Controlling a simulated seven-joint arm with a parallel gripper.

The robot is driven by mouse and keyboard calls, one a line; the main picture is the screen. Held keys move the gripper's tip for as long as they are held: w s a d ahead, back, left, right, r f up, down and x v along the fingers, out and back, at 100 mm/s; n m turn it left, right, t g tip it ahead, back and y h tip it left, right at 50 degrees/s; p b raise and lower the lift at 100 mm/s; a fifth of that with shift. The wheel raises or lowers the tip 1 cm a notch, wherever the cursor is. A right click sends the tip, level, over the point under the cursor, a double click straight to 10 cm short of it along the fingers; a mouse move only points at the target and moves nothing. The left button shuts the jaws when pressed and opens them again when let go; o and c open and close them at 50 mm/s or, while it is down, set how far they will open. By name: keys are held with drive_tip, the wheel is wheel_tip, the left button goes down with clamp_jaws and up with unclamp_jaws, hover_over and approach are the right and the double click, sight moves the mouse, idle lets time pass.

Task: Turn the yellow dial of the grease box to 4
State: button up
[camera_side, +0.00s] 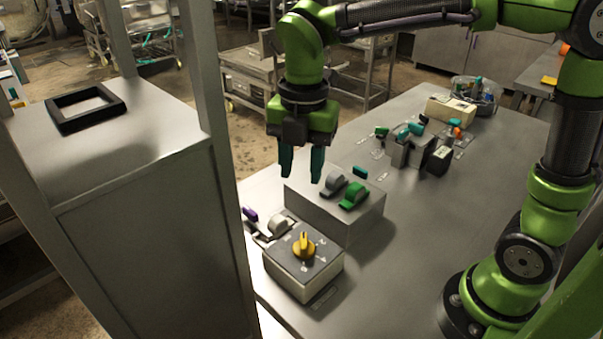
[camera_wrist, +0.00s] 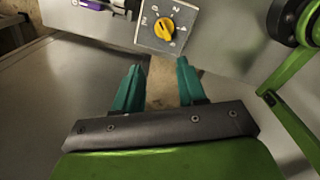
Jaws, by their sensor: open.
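The grease box (camera_side: 290,281) is a beige box with a dark top plate near the table's front left edge. Its yellow dial (camera_side: 303,246) stands up from the middle of the plate, with numbers printed around it. In the wrist view the dial (camera_wrist: 165,29) shows beyond the fingertips, on the plate (camera_wrist: 148,38); the numbers are too small to read surely. My gripper (camera_side: 301,178) is open and empty, pointing down, above and apart from the grease box. Its teal fingers (camera_wrist: 159,68) also show in the wrist view.
A grey box (camera_side: 322,211) with a grey and a green lever stands behind the grease box. A purple-handled part (camera_side: 250,215) lies to the left. A tall metal cabinet (camera_side: 150,240) stands at the left. The table (camera_side: 405,240) is clear to the right.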

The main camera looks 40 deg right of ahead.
sight(304, 240)
drive_tip(key=f+n, duration=0.1)
drive_tip(key=f, duration=0.4)
drive_tip(key=f+n, duration=0.1)
drive_tip(key=f, duration=0.4)
drive_tip(key=f+n, duration=0.1)
drive_tip(key=f, duration=0.5)
drive_tip(key=shift+s+f, duration=0.1)
drive_tip(key=shift+s, duration=0.15)
clamp_jaws()
